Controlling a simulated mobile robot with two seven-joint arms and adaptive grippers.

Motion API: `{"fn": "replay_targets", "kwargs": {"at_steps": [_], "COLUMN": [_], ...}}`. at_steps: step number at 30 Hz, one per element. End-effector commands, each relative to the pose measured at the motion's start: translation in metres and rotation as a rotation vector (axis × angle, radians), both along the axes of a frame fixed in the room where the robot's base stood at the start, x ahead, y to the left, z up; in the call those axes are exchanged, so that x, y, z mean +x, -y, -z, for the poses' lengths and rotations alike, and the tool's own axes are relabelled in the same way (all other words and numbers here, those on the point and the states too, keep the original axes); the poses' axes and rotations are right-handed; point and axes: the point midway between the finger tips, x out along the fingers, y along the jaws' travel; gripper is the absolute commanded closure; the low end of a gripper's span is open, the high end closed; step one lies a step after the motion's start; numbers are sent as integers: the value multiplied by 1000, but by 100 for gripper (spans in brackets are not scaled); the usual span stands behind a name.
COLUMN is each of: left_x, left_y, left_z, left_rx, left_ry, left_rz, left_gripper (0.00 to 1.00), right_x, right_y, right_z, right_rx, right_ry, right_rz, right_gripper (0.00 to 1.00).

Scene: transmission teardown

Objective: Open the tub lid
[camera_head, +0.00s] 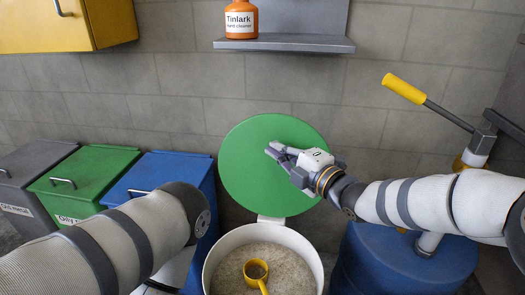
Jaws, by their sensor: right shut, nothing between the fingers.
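The round green tub lid (245,172) stands raised, tilted up behind the white tub (217,250), near a white tab at the tub's back rim. The tub is open and holds a pale granular material, with a yellow scoop (256,271) lying in it. My right gripper (274,151) is shut and empty, in front of the lid's upper middle; I cannot tell whether it touches the lid. My left arm comes in at the lower left, and its gripper is out of sight.
Grey, green (87,181) and blue (166,172) lidded bins stand at the left. A blue drum (405,265) with a yellow-handled pump (404,89) is at the right, partly behind my right arm. A shelf (284,43) with an orange bottle (241,19) is above the lid.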

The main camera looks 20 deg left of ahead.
Motion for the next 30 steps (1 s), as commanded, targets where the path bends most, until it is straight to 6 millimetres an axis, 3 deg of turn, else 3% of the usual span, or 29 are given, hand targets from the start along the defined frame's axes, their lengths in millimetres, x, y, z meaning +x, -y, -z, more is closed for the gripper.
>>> {"fn": "replay_targets", "kwargs": {"at_steps": [19,23,30], "left_x": [-1,-1,-1], "left_y": [0,0,0], "left_z": [1,1,1], "left_rx": [0,0,0], "left_ry": [-2,-2,-2], "left_rz": [1,1,1], "left_gripper": [70,70,70], "right_x": [1,-12,-44], "right_y": [15,36,90], "right_z": [-1,-2,-4], "right_rx": [0,-1,0], "right_ry": [-2,-3,-1], "right_rz": [-1,-1,1], "right_gripper": [100,100,100]}}
